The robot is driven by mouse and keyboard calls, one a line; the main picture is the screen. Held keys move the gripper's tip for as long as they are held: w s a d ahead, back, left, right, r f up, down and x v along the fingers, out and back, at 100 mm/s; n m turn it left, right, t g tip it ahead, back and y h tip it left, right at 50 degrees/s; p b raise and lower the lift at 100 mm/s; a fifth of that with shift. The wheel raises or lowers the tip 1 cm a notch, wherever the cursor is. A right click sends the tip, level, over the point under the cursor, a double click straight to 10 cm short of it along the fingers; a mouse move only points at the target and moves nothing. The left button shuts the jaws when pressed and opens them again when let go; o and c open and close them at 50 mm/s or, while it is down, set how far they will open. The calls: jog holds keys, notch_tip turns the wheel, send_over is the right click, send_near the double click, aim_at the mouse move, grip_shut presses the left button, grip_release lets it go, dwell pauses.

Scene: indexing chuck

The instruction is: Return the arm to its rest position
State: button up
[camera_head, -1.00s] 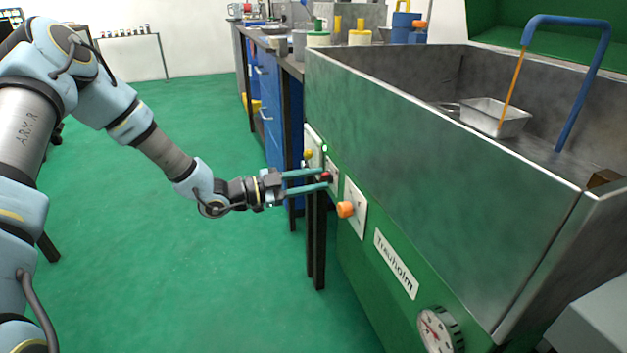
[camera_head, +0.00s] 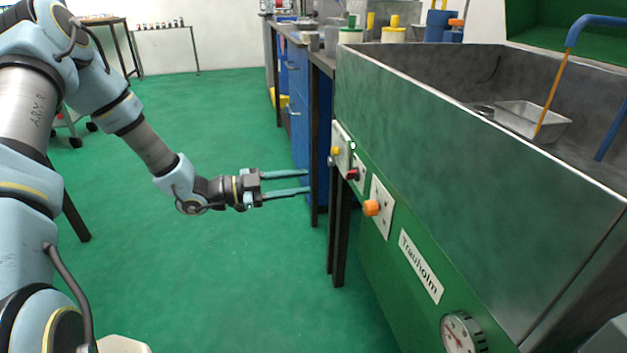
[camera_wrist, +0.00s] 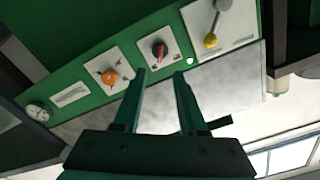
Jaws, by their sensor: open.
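My gripper (camera_head: 309,181) is open and empty in the head view. Its two teal fingers point right, toward the machine's green front panel (camera_head: 391,272), with a gap between the fingertips and the panel. In the wrist view the gripper (camera_wrist: 160,72) shows its fingers apart, with nothing between them. The red switch (camera_head: 352,174) is on the panel to the right of the fingertips; it also shows in the wrist view (camera_wrist: 159,50) just beyond them. My arm reaches out from the left side of the head view.
An orange knob (camera_head: 371,208), a yellow-tipped lever (camera_head: 336,151) and a dial gauge (camera_head: 462,333) stick out from the panel. A steel basin (camera_head: 470,135) tops the machine. A blue-drawer bench (camera_head: 297,85) stands behind. The green floor (camera_head: 215,290) below my arm is clear.

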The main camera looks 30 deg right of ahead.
jog(key=shift+w+a, duration=0.1)
jog(key=shift+a, duration=0.15)
dwell(0.3)
